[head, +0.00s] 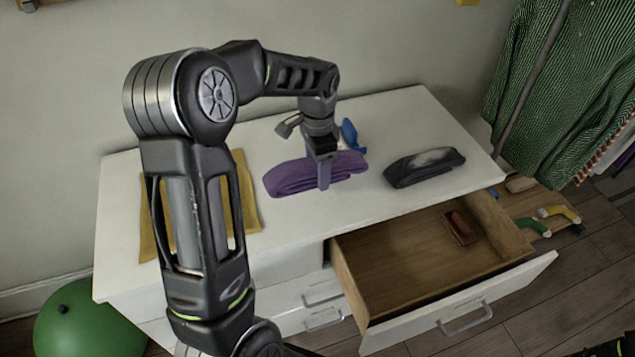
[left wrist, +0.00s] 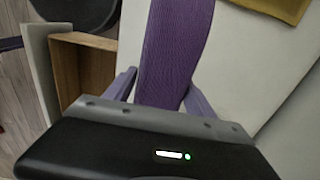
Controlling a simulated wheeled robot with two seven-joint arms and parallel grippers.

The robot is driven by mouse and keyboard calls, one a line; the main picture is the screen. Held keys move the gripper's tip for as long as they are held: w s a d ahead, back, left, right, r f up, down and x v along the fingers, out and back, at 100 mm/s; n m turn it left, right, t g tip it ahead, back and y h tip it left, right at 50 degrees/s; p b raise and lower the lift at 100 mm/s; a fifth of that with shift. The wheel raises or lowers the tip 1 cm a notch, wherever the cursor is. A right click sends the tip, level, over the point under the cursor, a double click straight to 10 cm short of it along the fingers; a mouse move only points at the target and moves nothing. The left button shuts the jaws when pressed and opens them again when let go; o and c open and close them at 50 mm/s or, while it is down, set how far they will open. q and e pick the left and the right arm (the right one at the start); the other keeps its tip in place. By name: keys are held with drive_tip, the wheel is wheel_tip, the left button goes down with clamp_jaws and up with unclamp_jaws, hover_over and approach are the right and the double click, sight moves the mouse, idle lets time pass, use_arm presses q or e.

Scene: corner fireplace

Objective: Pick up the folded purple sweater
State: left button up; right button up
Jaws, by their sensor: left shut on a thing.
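The folded purple sweater (head: 290,178) lies on the white dresser top in the head view. My left gripper (head: 323,183) comes down over it from above, with a finger on its near side, and is shut on the sweater. In the left wrist view the ribbed purple sweater (left wrist: 177,50) runs between the two fingers of my left gripper (left wrist: 158,88). The sweater appears to rest on the dresser top; I cannot tell any gap under it. My right gripper is not in view.
The white dresser (head: 300,228) also bears a folded dark grey garment (head: 420,168), a yellow cloth (head: 150,215) and a blue item (head: 350,135). An open drawer (head: 400,260) juts out in front, holding a small brown object (head: 462,226). A green ball (head: 85,320) is at lower left.

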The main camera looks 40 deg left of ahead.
use_arm(q)
drive_tip(key=shift+r, duration=0.4)
drive_tip(key=shift+d, duration=0.1)
idle(0.3)
